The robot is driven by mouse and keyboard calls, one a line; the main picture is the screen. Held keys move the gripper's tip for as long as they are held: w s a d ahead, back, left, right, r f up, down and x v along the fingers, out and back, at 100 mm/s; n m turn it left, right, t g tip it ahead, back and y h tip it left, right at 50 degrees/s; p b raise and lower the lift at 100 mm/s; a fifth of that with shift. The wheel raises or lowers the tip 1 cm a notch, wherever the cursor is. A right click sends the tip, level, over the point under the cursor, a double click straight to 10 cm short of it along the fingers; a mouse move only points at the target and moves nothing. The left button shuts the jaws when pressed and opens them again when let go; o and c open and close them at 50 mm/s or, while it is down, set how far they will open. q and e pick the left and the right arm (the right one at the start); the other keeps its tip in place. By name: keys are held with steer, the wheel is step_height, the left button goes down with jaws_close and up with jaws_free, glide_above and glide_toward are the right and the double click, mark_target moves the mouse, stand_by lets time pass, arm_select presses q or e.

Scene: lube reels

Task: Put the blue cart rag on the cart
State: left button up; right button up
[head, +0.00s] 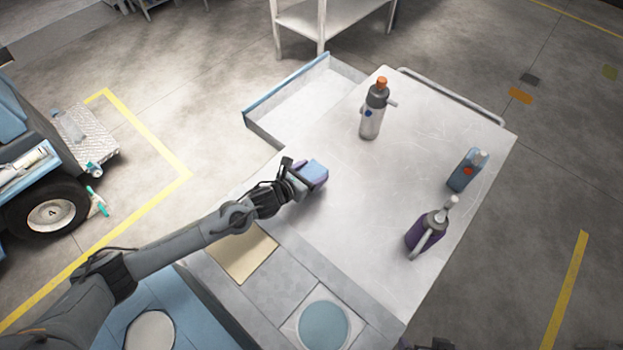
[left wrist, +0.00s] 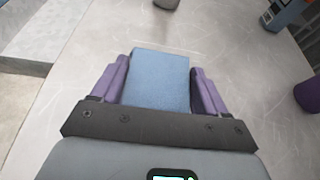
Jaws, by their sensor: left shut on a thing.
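The blue cart rag (head: 314,171) is a folded light-blue block over the cart's pale metal top (head: 330,215). My left gripper (head: 302,178) is shut on it; in the left wrist view the rag (left wrist: 158,80) sits between the two purple fingers (left wrist: 156,88). The rag is low over the cart top, near its left edge; whether it touches the surface I cannot tell. My right gripper is not clearly in view; only a dark piece shows at the bottom edge.
An open drawer (head: 262,128) juts out at the upper left. The cart top's middle is clear.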

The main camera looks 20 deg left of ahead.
mark_target(311, 180)
arm_select(q)
steer(key=shift+w+f, duration=0.1)
steer(key=shift+f, duration=1.95)
steer(key=shift+f, duration=0.1)
steer(key=shift+f, duration=0.15)
steer(key=o, duration=1)
steer(key=shift+o, duration=0.2)
steer(key=shift+r, duration=0.2)
steer(key=shift+r, duration=0.1)
steer(key=v, duration=1.2)
steer(key=shift+p, duration=0.3)
